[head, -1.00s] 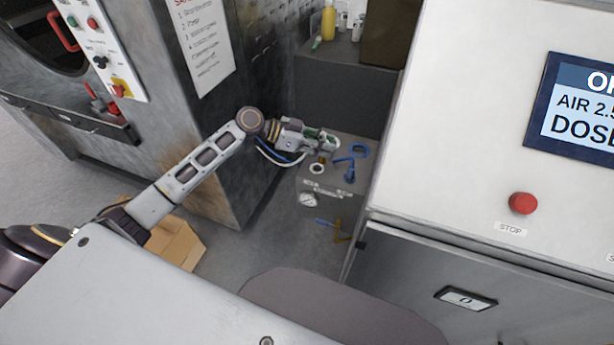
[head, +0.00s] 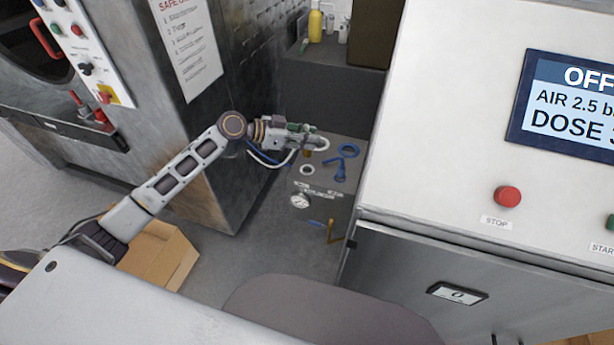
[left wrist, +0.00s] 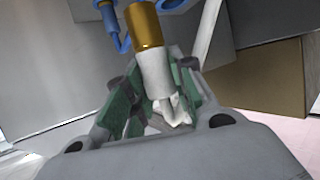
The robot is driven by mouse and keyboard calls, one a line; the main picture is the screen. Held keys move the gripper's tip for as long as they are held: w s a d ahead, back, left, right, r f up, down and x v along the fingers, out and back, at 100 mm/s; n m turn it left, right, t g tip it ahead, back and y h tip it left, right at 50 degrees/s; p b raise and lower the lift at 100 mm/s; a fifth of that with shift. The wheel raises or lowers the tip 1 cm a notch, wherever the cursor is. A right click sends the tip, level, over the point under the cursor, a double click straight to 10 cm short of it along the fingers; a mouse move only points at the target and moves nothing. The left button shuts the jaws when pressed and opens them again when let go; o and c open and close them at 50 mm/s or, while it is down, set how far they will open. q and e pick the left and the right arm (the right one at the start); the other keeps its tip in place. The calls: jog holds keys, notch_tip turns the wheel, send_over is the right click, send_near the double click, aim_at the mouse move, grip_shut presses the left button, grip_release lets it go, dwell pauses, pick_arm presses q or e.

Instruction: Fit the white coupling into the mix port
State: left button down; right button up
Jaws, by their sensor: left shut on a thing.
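The white coupling (left wrist: 155,75) is held between the green-padded fingers of my left gripper (left wrist: 155,100), which is shut on it. A brass cylindrical fitting (left wrist: 144,25) lies in line with the coupling's far end in the left wrist view. The two look touching there, but I cannot tell how deeply they are joined. In the head view my left gripper (head: 312,141) is over the grey panel, with the brass fitting (head: 308,153) just below it. No readable label confirms which fitting is the mix port. My right gripper is not in view.
A white ring (head: 307,170), blue ring (head: 349,151), blue valve (head: 340,174) and gauge (head: 300,202) are on or by the panel. A white hose (head: 268,162) loops beside the gripper. The large console (head: 440,150) stands right, the dark cabinet (head: 215,120) left.

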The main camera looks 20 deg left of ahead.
aim_at(307, 154)
pick_arm(q)
jog(key=shift+f, duration=0.35)
notch_tip(307, 154, down, 4)
jog(key=shift+f, duration=0.95)
jog(key=shift+f+p, duration=0.35)
jog(key=shift+f, duration=1.45)
jog(key=c, duration=1.4)
grip_release()
jog(key=shift+o, duration=1)
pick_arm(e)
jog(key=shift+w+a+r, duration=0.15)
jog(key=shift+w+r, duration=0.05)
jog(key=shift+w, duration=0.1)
